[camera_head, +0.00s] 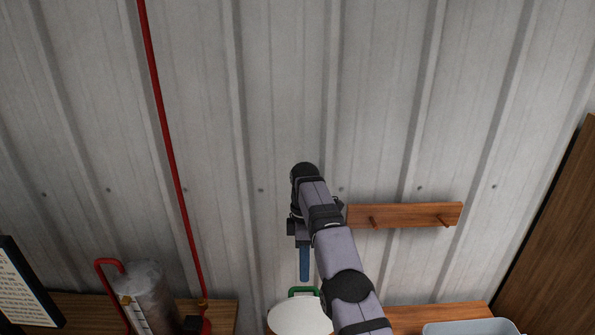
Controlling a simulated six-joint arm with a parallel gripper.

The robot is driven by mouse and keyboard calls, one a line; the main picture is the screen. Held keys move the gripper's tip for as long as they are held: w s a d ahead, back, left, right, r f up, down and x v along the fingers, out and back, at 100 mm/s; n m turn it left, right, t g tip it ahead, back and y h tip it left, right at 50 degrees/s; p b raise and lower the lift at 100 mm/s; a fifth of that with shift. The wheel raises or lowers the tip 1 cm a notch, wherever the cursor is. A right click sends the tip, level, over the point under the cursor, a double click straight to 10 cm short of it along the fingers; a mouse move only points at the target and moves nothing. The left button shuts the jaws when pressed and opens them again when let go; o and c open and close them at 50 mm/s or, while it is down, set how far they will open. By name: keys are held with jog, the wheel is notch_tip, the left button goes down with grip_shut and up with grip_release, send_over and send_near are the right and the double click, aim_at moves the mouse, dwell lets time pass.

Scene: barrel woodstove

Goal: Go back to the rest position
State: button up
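My gripper (304,264) hangs from the end of my arm, in front of the metal wall, with its blue finger pointing down. I see it edge-on, so I cannot tell whether it is open or shut. Below its tip is a white rounded object (299,317) with a green handle (303,291). The fingertip looks a little above the handle, and I see no contact. My forearm hides part of the area to the right of the white object.
A wooden peg rail (405,215) is on the wall, right of my arm. A wooden shelf (440,312) and a grey bin (470,327) lie below it. At left are a metal cylinder (148,295), a red pipe (165,130) and a framed sign (22,285).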

jog(key=s+d+f+m+t+b, duration=0.2)
jog(key=s+d+m+b, duration=0.4)
jog(key=s+d+m, duration=0.35)
jog(key=s+d+f+m+b, duration=0.1)
jog(key=s+f+m, duration=0.3)
jog(key=s, duration=0.7)
jog(key=s+d+f+m+b, duration=0.1)
jog(key=s+f+m, duration=0.3)
jog(key=s, duration=0.6)
jog(key=shift+s+d+f+b, duration=0.25)
jog(key=shift+s+f+b, duration=0.15)
jog(key=shift+f+b, duration=0.3)
jog(key=shift+r, duration=0.1)
dwell(0.4)
